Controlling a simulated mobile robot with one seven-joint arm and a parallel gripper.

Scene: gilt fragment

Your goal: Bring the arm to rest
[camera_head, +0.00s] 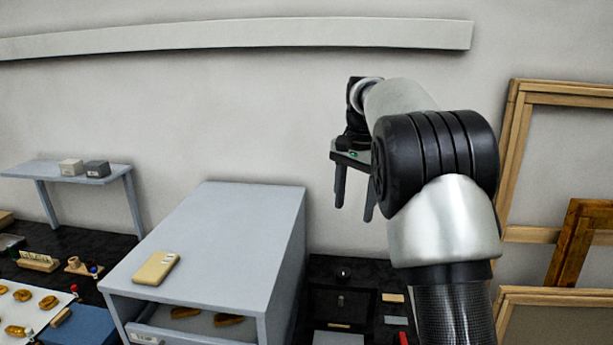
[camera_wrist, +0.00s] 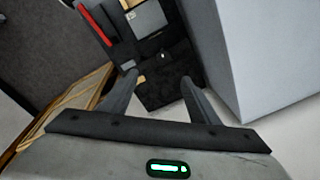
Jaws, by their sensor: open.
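My gripper (camera_head: 355,200) is raised in front of the pale wall, to the right of the grey cabinet, with its fingers pointing down. In the wrist view my gripper (camera_wrist: 165,95) shows its two fingers spread apart with nothing between them. My arm rises from the lower right in the head view and bends over toward the wall. The gripper is above the dark bench and touches nothing that I can see.
The grey cabinet (camera_head: 225,235) carries a tan box (camera_head: 156,268) on top. A small shelf (camera_head: 50,172) holds two little blocks at left. Wooden frames (camera_head: 515,150) lean at right. The dark bench (camera_head: 330,270) holds small items. A long pale rail (camera_head: 300,33) runs along the wall.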

